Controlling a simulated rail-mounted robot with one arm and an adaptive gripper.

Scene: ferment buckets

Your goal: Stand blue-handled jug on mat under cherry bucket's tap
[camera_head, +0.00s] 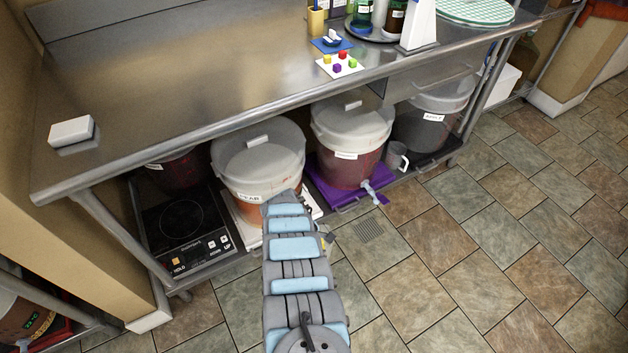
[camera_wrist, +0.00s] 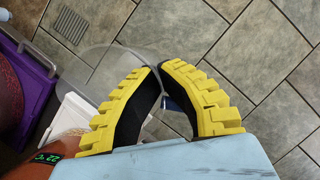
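My gripper, with yellow ridged finger pads, shows in the wrist view (camera_wrist: 161,75). Its fingers close in on a small blue part, apparently the handle of the clear blue-handled jug (camera_wrist: 92,60), whose round see-through body lies beyond the fingers over the floor. In the head view my arm hides most of the gripper and jug. A bucket with dark red contents (camera_head: 351,135) stands on a purple mat (camera_head: 323,192), with its pale tap (camera_head: 374,192) at the front. Its label is too small to read, so I cannot confirm it is cherry.
A bucket with orange contents (camera_head: 258,160) stands on a white mat (camera_head: 246,228) left of the purple one. A grey mug (camera_head: 397,157) stands right of the purple mat. The steel table (camera_head: 210,70) overhangs the buckets. Tiled floor (camera_head: 450,260) in front is clear.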

